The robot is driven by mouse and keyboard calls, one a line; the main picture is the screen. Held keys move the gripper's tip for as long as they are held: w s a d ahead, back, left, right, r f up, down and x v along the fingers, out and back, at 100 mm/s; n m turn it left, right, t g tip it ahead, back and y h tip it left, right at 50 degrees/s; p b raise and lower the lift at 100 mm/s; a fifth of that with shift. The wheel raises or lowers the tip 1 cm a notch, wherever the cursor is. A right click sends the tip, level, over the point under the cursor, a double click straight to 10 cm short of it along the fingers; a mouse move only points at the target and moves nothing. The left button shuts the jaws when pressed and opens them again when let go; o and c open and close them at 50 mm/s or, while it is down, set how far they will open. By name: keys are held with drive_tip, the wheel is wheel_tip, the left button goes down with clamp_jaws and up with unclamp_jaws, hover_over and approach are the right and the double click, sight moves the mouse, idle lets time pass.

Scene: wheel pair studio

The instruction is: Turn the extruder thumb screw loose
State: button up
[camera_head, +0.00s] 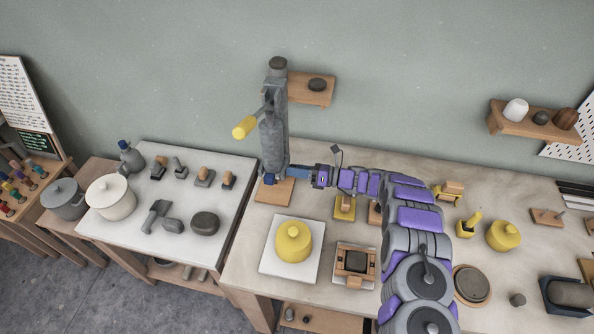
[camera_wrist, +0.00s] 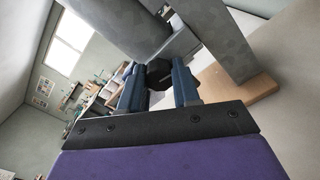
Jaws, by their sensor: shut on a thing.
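The extruder (camera_head: 272,142) is a tall grey upright device with a yellow-ended crank handle (camera_head: 244,127), standing on a wooden base (camera_head: 272,192) at the left part of the back table. My arm reaches to it from the right, and my gripper (camera_head: 271,178) is at its lower end. In the wrist view the grey barrel (camera_wrist: 125,28) and post (camera_wrist: 214,45) show close up. The blue fingers of my gripper (camera_wrist: 158,78) are shut on the dark thumb screw (camera_wrist: 159,71), one on each side. The head view does not show the screw clearly.
A yellow lidded pot (camera_head: 293,242) on a white board and a small wooden frame (camera_head: 355,262) stand in front. A white table (camera_head: 185,235) with tools and pots is to the left. More yellow pieces stand right of my arm. A wall shelf (camera_head: 312,92) is behind the extruder.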

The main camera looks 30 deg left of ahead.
drive_tip(key=shift+d+f, duration=0.15)
drive_tip(key=shift+f, duration=0.05)
drive_tip(key=shift+c, duration=0.5)
